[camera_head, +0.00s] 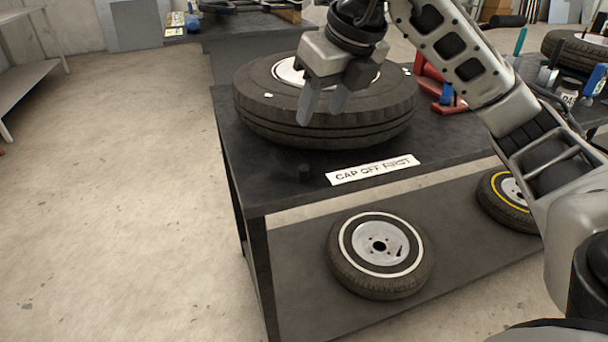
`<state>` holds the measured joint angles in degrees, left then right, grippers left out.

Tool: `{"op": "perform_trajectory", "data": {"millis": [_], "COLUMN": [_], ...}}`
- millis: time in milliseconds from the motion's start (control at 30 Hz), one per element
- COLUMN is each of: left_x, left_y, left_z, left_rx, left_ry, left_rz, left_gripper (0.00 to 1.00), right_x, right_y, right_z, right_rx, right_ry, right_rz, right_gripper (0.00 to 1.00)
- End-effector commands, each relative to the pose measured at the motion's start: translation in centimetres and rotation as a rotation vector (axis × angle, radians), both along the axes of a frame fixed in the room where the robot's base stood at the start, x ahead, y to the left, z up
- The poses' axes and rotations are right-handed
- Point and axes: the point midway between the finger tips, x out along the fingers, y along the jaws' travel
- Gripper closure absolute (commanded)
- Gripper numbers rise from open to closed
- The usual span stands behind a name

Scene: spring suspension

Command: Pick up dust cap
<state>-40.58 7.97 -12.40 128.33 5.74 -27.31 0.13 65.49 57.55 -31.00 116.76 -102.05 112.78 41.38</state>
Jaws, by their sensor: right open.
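My right gripper (322,114) is open and points down. My left gripper is not in view.
The large tyre fills much of the tabletop behind the cap. A red tool (436,88) stands right of the tyre. A small wheel (350,265) lies on the lower shelf, with another (490,205) to its right. The floor at left is clear.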

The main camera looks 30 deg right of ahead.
Motion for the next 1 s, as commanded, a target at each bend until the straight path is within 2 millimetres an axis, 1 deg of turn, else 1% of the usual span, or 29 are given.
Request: {"op": "perform_trajectory", "data": {"millis": [33, 133, 400, 500, 600, 767, 1000], "left_x": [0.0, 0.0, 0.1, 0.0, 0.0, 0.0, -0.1], "left_y": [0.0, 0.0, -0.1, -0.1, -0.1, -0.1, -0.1], "left_z": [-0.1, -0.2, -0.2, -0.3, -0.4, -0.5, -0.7], "left_rx": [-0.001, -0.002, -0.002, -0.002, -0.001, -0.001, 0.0], "left_ry": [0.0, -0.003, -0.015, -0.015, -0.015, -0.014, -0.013], "left_rz": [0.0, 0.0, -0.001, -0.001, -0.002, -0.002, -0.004], "left_gripper": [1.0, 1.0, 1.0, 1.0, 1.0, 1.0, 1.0], "right_x": [0.1, 0.5, 2.7, 3.4, 3.8, 4.1, 5.1], "right_y": [-0.6, -0.9, -0.7, -0.7, -0.6, -0.7, -0.9], "right_z": [0.0, -1.2, -6.7, -8.1, -9.1, -9.9, -13.3], "right_rx": [-0.019, -0.03, -0.026, -0.025, -0.026, -0.027, -0.025], "right_ry": [-0.005, -0.003, -0.001, -0.003, -0.004, -0.005, -0.003], "right_rz": [-0.023, -0.036, -0.03, -0.03, -0.029, -0.029, -0.028], "right_gripper": [0.54, 0.54, 0.54, 0.54, 0.54, 0.54, 0.54]}}
